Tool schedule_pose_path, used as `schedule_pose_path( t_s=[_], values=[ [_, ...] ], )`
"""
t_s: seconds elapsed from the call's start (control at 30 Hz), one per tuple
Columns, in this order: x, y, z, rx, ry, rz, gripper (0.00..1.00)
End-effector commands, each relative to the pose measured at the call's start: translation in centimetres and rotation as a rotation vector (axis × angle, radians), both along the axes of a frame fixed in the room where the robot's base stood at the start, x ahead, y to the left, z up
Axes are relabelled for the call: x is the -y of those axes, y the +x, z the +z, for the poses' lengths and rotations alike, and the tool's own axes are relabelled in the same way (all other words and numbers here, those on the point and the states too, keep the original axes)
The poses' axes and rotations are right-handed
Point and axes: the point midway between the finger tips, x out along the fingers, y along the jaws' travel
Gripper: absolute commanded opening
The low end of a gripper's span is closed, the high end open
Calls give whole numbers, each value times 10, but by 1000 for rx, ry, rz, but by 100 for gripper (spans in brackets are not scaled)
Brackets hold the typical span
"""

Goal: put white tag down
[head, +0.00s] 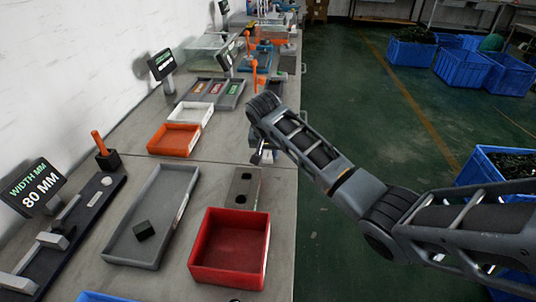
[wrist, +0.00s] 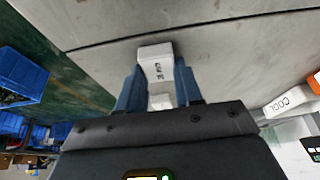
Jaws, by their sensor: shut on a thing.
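The white tag (wrist: 156,66) is a small white block with dark lettering that I cannot read for sure. In the wrist view it sits between the two blue fingers of my gripper (wrist: 158,88), which is shut on it. In the head view my gripper (head: 262,154) hangs over the grey table (head: 215,168) near its right edge, just beyond the metal plate with dark holes (head: 243,188). The tag is mostly hidden there by the gripper. I cannot tell whether the tag touches the tabletop.
A red bin (head: 229,275), a grey tray (head: 125,243) with a dark cube (head: 144,230), an orange tray (head: 173,152) and a white tray (head: 190,113) stand on the table. A display (head: 36,188) reads 80 MM. Bare tabletop lies left of my gripper. Blue crates (head: 410,54) stand on the floor.

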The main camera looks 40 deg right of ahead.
Motion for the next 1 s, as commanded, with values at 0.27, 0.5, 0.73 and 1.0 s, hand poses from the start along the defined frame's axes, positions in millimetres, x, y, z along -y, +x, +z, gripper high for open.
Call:
schedule_pose_path(
  t_s=[0.27, 0.5, 0.73, 1.0],
  values=[
    [0, 1, 23, 3, -1, 1, 2],
    [31, -15, 60, 4, 0, -5, 2],
    [73, -38, 88, 2, -1, -4, 2],
    [100, -52, 107, 1, 0, -2, 2]
  ],
)
